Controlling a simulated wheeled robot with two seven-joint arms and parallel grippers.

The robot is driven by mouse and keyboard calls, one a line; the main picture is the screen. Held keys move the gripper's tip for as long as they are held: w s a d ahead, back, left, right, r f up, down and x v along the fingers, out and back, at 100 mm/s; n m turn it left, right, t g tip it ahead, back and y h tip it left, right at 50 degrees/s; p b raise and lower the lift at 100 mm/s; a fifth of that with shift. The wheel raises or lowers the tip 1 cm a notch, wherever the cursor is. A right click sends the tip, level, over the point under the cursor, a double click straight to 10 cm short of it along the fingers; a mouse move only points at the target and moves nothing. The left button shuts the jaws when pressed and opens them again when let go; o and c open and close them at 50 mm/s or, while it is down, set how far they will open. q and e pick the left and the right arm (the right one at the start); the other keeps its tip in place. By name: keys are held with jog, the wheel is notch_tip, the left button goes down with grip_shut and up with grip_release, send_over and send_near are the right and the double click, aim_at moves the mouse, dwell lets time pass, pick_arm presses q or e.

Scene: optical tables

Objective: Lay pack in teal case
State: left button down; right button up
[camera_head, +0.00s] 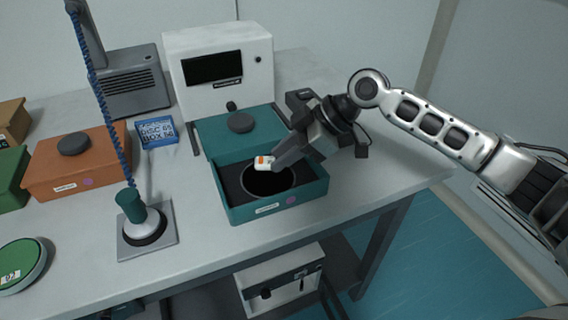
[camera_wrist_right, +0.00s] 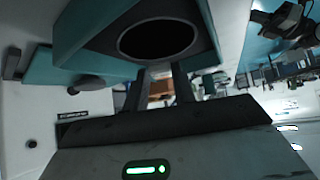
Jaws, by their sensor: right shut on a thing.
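The teal case (camera_head: 295,203) stands open on the table, with a dark inside and a round dark recess in its floor. Its rim also shows in the right wrist view (camera_wrist_right: 85,38). The small white pack (camera_head: 263,162) with an orange patch is at the fingertips of my right gripper (camera_head: 273,161). The gripper is shut on the pack and comes in from the right, over the case opening. The pack appears above the recess; its exact height is hard to tell. My left gripper is not in view.
A teal lid (camera_head: 215,139) with a dark knob lies behind the case, before a white instrument (camera_head: 222,94). An orange case (camera_head: 88,170) with its lid on, a blue display (camera_head: 156,131) and a stand with a coiled blue cable (camera_head: 147,237) are left. The table right of the case is clear.

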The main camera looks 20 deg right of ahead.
notch_tip(320, 180, down, 3)
jog(key=shift+r, duration=0.15)
jog(key=shift+f, duration=0.25)
jog(key=o, duration=0.9)
jog(key=shift+o, duration=0.2)
jog(key=shift+r, duration=0.1)
jog(key=shift+d+r, duration=0.1)
jog(key=shift+r, duration=0.1)
pick_arm(q)
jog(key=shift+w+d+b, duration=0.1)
jog(key=shift+b, duration=0.35)
pick_arm(e)
jog(key=v, duration=1.1)
jog(key=shift+s+d+r, duration=0.15)
jog(key=shift+d+r, duration=0.05)
jog(key=shift+r, duration=0.05)
